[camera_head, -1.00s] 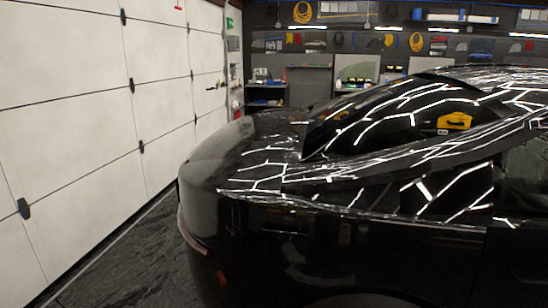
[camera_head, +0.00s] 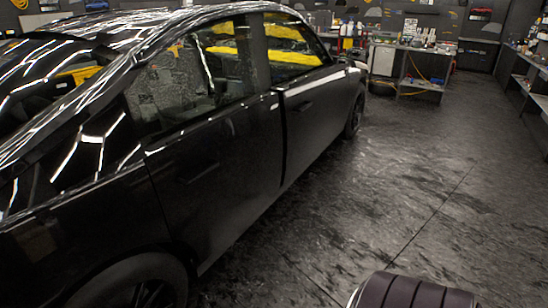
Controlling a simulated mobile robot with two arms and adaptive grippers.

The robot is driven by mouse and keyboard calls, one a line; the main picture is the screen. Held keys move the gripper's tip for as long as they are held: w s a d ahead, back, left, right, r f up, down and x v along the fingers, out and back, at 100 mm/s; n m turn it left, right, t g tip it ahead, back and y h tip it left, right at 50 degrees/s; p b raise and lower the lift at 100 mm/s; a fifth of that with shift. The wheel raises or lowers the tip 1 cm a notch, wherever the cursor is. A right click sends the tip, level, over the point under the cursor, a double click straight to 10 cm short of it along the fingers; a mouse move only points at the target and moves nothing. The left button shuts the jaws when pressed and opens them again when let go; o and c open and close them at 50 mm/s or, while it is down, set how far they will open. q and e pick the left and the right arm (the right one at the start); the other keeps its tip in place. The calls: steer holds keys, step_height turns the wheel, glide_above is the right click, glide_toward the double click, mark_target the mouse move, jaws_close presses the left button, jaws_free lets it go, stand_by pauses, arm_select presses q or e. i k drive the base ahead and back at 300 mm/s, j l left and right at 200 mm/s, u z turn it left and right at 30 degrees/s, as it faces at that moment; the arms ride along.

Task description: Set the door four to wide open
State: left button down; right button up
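A black car stands on the left, its side facing me. Its rear door (camera_head: 205,165) looks shut, in line with the body. Its front door (camera_head: 318,110) shows a dark gap and a bright edge at its rear side; I cannot tell whether it is slightly ajar. No label shows which one is door four. Both side windows are in view, with yellow reflections or objects seen in the glass. Neither of my grippers is in view.
The dark floor (camera_head: 400,190) to the right of the car is wide and clear. A workbench (camera_head: 410,70) with items on it stands at the back. Shelves (camera_head: 530,70) line the right wall. The car's rear wheel (camera_head: 140,285) is at the bottom left.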

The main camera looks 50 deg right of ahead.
mark_target(226, 174)
steer(key=z, duration=1.4)
